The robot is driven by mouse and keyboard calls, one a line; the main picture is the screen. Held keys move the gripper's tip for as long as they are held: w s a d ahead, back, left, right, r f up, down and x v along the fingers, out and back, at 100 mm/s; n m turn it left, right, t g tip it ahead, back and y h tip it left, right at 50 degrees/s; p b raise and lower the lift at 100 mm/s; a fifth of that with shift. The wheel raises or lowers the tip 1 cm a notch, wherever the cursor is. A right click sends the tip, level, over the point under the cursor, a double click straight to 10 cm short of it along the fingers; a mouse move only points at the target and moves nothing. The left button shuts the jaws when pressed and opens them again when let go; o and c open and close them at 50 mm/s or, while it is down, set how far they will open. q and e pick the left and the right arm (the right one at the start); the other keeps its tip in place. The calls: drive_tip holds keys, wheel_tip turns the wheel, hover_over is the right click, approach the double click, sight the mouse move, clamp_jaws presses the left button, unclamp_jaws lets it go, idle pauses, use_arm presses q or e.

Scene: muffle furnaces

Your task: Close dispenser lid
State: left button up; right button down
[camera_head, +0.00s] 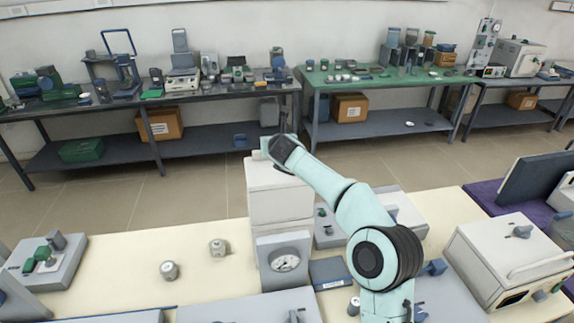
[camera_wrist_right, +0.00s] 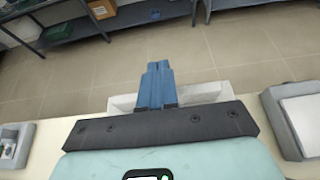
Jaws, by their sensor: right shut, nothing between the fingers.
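A tall white unit (camera_head: 278,205), which I take to be the dispenser, stands on the cream bench with a round dial on its lower front. My right arm reaches up and left, and its wrist is above the unit's top. The fingers are hidden in the head view. In the right wrist view my right gripper (camera_wrist_right: 156,70) has its blue fingers together, with nothing between them. A pale top or lid (camera_wrist_right: 205,93) shows behind and to both sides of the fingers. I cannot tell whether they touch it, or how far the lid is open. My left gripper is not in view.
Two small round pieces (camera_head: 218,247) and (camera_head: 169,270) lie on the bench left of the unit. A white furnace (camera_head: 500,265) stands at the right. A grey device (camera_head: 45,265) is at the far left. Floor separates this bench from the rear tables.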

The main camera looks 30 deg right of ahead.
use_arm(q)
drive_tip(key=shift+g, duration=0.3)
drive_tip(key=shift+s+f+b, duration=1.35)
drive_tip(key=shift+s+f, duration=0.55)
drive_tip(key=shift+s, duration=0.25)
use_arm(e)
drive_tip(key=v, duration=1.3)
drive_tip(key=shift+s, duration=0.1)
